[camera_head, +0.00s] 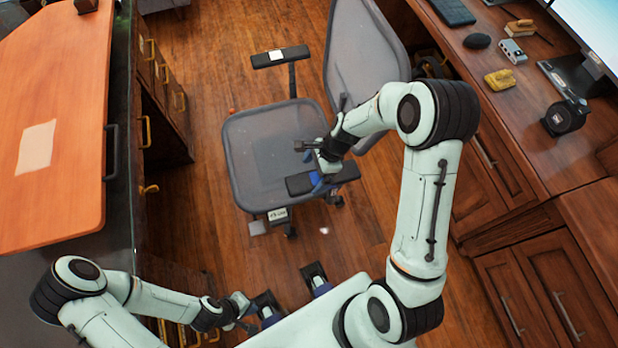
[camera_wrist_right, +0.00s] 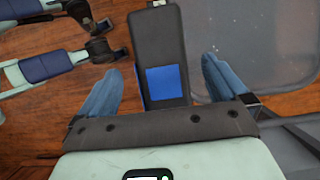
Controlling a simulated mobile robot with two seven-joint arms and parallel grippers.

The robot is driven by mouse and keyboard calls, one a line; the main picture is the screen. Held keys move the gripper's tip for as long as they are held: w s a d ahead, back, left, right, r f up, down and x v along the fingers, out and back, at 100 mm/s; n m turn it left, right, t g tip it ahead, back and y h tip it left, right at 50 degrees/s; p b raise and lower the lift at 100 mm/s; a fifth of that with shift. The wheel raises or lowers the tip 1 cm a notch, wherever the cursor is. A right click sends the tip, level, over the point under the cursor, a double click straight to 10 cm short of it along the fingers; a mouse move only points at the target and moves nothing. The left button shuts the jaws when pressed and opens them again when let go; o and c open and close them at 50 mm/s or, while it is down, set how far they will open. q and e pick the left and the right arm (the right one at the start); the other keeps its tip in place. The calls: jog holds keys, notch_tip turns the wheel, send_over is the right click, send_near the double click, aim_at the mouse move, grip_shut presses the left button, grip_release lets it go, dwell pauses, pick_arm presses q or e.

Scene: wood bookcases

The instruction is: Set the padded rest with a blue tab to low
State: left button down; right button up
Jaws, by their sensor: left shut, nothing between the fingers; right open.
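The padded rest (camera_head: 345,174) is a dark armrest on the near side of the grey office chair (camera_head: 270,150). In the right wrist view the rest (camera_wrist_right: 160,35) runs between my fingers, with its blue tab (camera_wrist_right: 167,83) facing the camera. My right gripper (camera_head: 320,180) is open at this rest. In the right wrist view its blue fingers (camera_wrist_right: 160,76) stand on both sides of the pad with visible gaps. In the head view the gripper partly covers the rest. My left gripper (camera_head: 246,321) is shut and empty, low in the head view, away from the chair.
The far armrest (camera_head: 282,57) carries a white tab. The chair back (camera_head: 363,60) rises beside my right arm. A wood desk (camera_head: 540,120) with small items stands right; an orange-topped cabinet (camera_head: 60,110) stands left. Wood floor (camera_head: 200,220) lies clear between cabinet and chair.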

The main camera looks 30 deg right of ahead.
aim_at(308, 180)
jog(key=shift+x, duration=1.85)
jog(key=c, duration=1.5)
notch_tip(308, 180, down, 7)
jog(key=b, duration=0.4)
jog(key=shift+r+b, duration=0.2)
jog(key=shift+b, duration=0.15)
jog(key=o, duration=1.5)
